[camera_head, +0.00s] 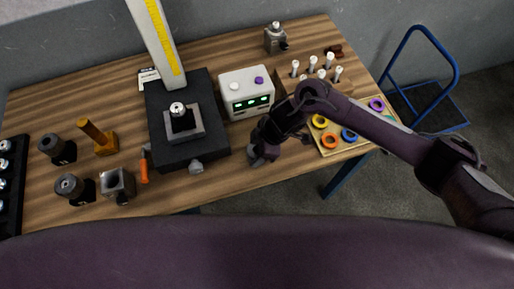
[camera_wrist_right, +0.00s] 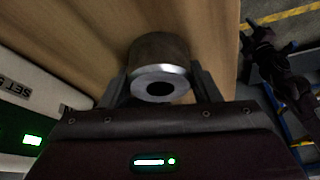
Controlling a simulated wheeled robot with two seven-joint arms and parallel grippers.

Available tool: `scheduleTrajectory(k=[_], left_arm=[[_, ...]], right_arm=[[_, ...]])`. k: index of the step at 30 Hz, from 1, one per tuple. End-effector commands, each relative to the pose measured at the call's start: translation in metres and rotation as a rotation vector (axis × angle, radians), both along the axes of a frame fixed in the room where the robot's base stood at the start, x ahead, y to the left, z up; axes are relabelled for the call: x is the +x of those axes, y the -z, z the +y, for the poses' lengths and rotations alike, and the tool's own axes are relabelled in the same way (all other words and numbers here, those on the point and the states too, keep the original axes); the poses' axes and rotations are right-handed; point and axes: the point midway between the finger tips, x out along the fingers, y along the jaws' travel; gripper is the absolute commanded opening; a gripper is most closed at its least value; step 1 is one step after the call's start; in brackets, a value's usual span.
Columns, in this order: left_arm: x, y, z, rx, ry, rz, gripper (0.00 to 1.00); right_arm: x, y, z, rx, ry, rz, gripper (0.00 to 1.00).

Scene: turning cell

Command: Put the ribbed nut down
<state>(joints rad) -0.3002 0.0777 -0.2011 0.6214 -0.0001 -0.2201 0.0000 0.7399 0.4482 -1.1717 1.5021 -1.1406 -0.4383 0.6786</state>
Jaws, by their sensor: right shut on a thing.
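My right gripper (camera_head: 261,153) is over the front right part of the wooden table, right of the black measuring stand. In the right wrist view my right gripper (camera_wrist_right: 160,92) is shut on the ribbed nut (camera_wrist_right: 158,52), one finger on each side. The nut is a short round metal piece with a dark brownish side, a bright rim and a dark hole facing the camera. In the head view the nut is hard to make out at the gripper. I cannot tell whether it touches the table. My left gripper is not in view.
The black stand (camera_head: 221,145) and a white box with a green display (camera_head: 246,92) are close by on the left. A tray of coloured rings (camera_head: 336,152) is on the right. White-topped pegs (camera_head: 312,64) stand behind. Bare wood (camera_head: 215,190) shows near the front edge.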

Motion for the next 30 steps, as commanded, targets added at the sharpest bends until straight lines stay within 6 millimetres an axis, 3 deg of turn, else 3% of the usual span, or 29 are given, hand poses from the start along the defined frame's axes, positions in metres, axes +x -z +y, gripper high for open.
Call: scheduleTrajectory(k=[1, 2, 7, 19, 30], left_arm=[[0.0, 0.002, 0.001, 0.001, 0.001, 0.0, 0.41], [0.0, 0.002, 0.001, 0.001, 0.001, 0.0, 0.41], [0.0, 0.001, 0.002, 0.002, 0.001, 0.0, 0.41], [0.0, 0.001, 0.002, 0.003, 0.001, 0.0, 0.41], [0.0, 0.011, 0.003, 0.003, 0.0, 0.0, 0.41]], right_arm=[[0.0, 0.002, 0.0, 0.001, 0.001, 0.0, 0.3], [0.0, 0.003, 0.0, 0.0, 0.001, 0.0, 0.57], [0.0, 0.002, 0.0, 0.0, 0.001, 0.0, 0.78], [0.001, -0.008, -0.003, 0.001, 0.0, -0.001, 0.78], [0.001, -0.077, -0.032, 0.001, -0.001, -0.006, 0.78]])
